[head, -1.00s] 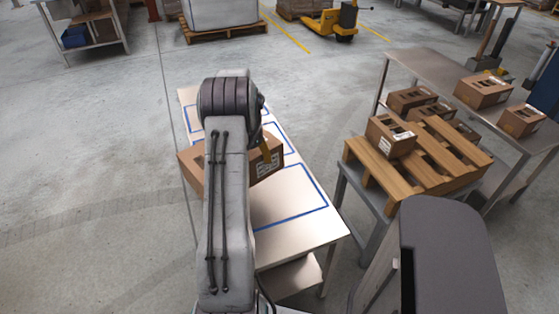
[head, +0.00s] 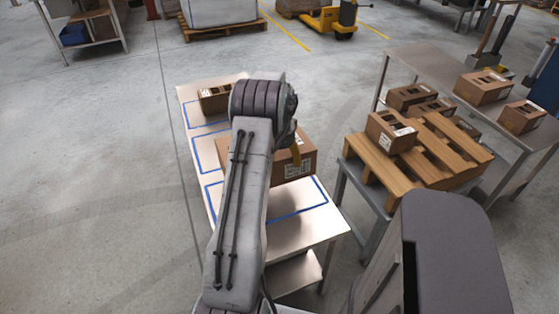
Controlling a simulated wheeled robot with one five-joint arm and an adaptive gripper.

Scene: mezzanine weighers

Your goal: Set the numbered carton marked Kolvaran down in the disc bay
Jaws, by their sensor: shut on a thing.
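A large brown carton (head: 306,163) with a white label hangs at my gripper (head: 295,152), partly behind my arm. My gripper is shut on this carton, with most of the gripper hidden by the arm. The carton is over the right side of a pale table (head: 235,243) with blue-outlined bays (head: 325,188). I cannot read the name on the carton, and no disc mark is legible on any bay. I cannot tell whether the carton touches the table.
A smaller carton (head: 213,103) stands at the table's far end. To the right, a wooden pallet (head: 385,178) on a stand bears several cartons. A metal table (head: 420,65) behind it holds more cartons. The table's near end is bare.

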